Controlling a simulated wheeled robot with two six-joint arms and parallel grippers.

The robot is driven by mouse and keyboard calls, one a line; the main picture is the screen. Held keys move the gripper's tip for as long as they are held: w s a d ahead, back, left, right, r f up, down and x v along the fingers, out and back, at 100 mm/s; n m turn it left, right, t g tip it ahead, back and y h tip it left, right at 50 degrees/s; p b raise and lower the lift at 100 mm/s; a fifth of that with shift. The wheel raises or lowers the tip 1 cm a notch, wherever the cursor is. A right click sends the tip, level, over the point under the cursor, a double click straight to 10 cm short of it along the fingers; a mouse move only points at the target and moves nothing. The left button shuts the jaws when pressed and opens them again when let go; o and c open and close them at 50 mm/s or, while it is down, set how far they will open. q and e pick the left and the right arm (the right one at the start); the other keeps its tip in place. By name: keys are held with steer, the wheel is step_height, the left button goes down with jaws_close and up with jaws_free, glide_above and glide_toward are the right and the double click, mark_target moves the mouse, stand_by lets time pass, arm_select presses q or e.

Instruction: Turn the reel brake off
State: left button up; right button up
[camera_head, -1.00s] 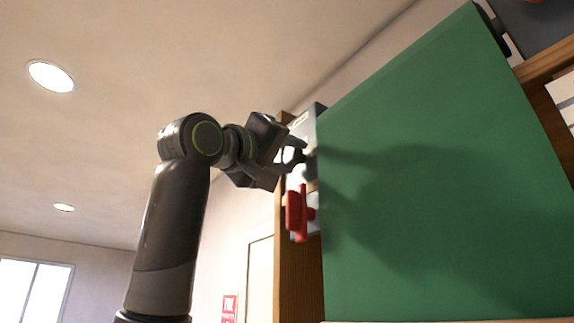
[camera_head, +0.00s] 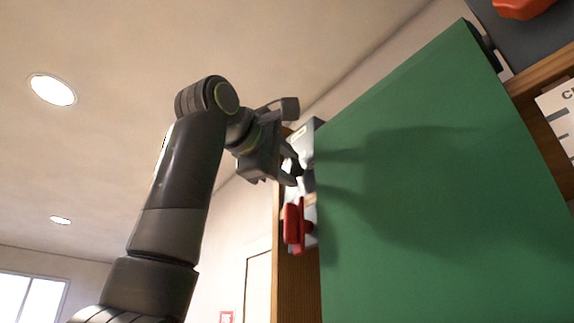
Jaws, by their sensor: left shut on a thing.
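A grey metal unit (camera_head: 302,139) is mounted on a wooden post at the left edge of a green panel. A red handle (camera_head: 293,224) sticks out from its lower part, below my left gripper. My left gripper (camera_head: 294,168) is at the middle of the unit, with its jaws shut on a small part there. The jaws hide most of that part, so I cannot tell its shape or setting. The gripper is apart from the red handle. My right gripper is not in view.
The large green panel (camera_head: 430,200) stands close to the right of the gripper and bears the arm's shadow. A wooden post (camera_head: 292,285) runs below the unit. The left side is open room.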

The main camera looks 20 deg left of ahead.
arm_select(q)
steer(key=shift+n, duration=0.6)
steer(key=o, duration=1)
steer(key=shift+a, duration=0.1)
steer(key=shift+s, duration=0.25)
steer(key=shift+r+b+v, duration=0.2)
steer(key=shift+b+v, duration=1.3)
steer(key=shift+v, duration=2.75)
steer(key=shift+r+b+v, duration=0.2)
steer(key=shift+b+v, duration=1.3)
steer(key=shift+v, duration=2.75)
steer(key=shift+w+a, duration=0.1)
